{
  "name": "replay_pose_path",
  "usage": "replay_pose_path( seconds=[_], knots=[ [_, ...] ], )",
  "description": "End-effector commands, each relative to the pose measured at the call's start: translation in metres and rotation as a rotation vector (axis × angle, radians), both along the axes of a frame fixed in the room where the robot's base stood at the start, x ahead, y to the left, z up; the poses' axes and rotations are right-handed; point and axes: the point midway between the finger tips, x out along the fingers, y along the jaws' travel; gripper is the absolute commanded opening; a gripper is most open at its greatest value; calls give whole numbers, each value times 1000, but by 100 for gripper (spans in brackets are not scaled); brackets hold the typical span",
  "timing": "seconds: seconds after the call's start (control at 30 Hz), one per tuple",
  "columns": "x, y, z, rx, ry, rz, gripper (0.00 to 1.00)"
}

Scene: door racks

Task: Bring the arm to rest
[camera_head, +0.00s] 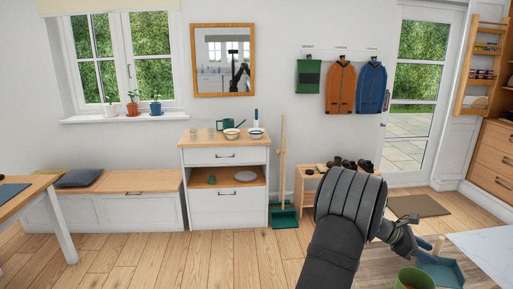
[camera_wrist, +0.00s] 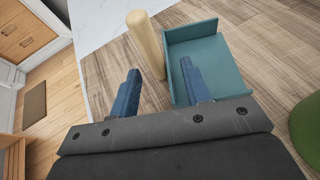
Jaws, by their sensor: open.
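My gripper (camera_head: 428,246) is at the lower right of the head view, low over a table. In the wrist view, its two blue fingers (camera_wrist: 160,82) are spread apart and nothing is clamped between them. A pale wooden handle (camera_wrist: 145,42) appears beyond and between the fingertips; I cannot tell if it touches them. A teal dustpan (camera_wrist: 212,52) lies on the table beside the handle, partly hidden by the right finger. The dustpan also shows in the head view (camera_head: 445,273). My dark arm hides part of the shoe bench.
A green pot (camera_head: 413,279) stands close to the gripper, at the right edge of the wrist view. A white surface (camera_head: 490,250) lies to the right. A shoe bench (camera_head: 302,180), broom (camera_head: 282,160) and drawer cabinet (camera_head: 225,155) stand along the wall. The floor at left is clear.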

Motion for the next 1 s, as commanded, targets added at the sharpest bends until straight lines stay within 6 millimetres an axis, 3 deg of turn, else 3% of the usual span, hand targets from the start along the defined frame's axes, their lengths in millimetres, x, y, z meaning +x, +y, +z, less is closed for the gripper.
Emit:
replay_pose_path(
  seconds=[0.1,0.3,0.5,0.83,1.0],
  knots=[
    [-7,-15,-12,2,2,-1,43],
    [-5,-14,21,-2,-3,0,43],
    [-5,-13,30,0,-1,0,43],
    [-5,-13,30,0,0,-1,43],
    [-5,-13,17,1,3,0,43]
  ],
)
